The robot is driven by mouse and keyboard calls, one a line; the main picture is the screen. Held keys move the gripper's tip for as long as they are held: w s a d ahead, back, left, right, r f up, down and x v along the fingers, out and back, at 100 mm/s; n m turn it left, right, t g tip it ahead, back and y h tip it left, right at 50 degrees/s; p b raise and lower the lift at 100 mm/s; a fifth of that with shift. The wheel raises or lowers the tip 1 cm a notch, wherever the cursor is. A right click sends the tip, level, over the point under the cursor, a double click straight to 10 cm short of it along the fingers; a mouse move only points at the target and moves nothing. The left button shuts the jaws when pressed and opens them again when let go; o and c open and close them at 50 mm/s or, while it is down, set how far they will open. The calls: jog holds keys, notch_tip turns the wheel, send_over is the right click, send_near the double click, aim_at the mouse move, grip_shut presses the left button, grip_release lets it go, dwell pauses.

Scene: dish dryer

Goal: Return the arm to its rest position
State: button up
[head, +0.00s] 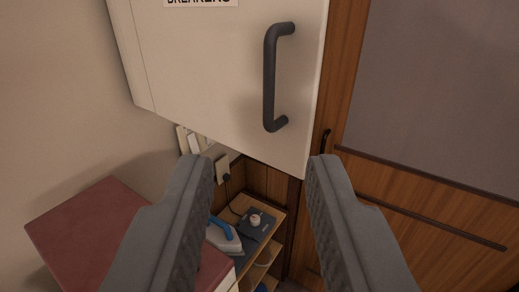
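My gripper (262,165) is in the lower middle of the head view. Its two grey fingers are wide apart, with nothing between them. A cream cabinet door labelled "BREAKERS" (205,65) is ahead and above the fingertips. Its dark bar handle (270,78) stands upright near the door's right edge, above and apart from the fingers. The rest of my arm is out of view.
A red-topped surface (95,235) is at lower left. A small wooden shelf (278,225) below holds an iron (223,236) and a dark box with a knob (255,221). A wall plug (223,171) sits above it. A wooden door (430,190) is at right.

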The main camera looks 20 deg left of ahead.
jog(key=s+d+f+m+h, duration=0.1)
jog(key=d+f, duration=0.4)
jog(key=f, duration=0.5)
jog(key=s+d+f+m+h, duration=0.1)
jog(key=s+d+f+h, duration=0.1)
jog(key=d+f, duration=0.4)
jog(key=s+d+f+m+h, duration=0.1)
jog(key=d+f, duration=0.4)
jog(key=f, duration=0.8)
jog(key=shift+s+d+f+h, duration=0.15)
jog(key=shift+s+f+h, duration=0.15)
jog(key=shift+f, duration=0.1)
